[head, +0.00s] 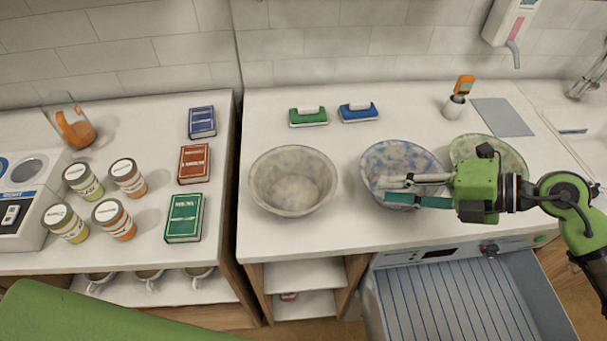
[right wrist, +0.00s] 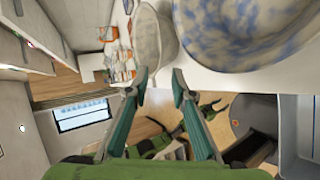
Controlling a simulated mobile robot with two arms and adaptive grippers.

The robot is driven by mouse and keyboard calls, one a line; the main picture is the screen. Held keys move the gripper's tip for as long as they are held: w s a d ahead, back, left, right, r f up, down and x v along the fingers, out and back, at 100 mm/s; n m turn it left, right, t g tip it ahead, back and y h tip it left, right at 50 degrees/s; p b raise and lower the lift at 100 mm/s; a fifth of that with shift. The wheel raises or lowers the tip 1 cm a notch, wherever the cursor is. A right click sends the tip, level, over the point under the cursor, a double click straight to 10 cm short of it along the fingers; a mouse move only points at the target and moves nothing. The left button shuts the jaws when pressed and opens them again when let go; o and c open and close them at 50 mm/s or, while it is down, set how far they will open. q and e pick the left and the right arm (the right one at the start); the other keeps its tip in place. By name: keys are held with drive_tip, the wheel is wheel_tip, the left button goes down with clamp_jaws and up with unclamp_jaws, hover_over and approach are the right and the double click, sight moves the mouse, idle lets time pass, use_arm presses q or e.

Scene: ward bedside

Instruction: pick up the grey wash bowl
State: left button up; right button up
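The grey wash bowl (head: 293,180) stands upright on the white counter, left of the other two bowls. It also shows in the right wrist view (right wrist: 150,38), just beyond my fingertips. My right gripper (head: 386,189) reaches in from the right over the front of the blue-speckled bowl (head: 392,158), pointing left toward the grey bowl. In the right wrist view my right gripper (right wrist: 160,75) has its two fingers apart with nothing between them. A gap separates the fingertips from the grey bowl. My left gripper is not in view.
A green-speckled bowl (head: 485,146) stands partly behind my right gripper. The counter around the grey bowl is clear.

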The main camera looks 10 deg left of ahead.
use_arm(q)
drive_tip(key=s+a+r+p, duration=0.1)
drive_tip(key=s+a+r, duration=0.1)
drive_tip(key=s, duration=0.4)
use_arm(e)
drive_tip(key=p+x, duration=0.2)
drive_tip(key=x, duration=0.9)
drive_tip(key=shift+w+a+f+p, duration=0.2)
drive_tip(key=shift+a+p, duration=0.1)
drive_tip(key=shift+p, duration=0.05)
clamp_jaws()
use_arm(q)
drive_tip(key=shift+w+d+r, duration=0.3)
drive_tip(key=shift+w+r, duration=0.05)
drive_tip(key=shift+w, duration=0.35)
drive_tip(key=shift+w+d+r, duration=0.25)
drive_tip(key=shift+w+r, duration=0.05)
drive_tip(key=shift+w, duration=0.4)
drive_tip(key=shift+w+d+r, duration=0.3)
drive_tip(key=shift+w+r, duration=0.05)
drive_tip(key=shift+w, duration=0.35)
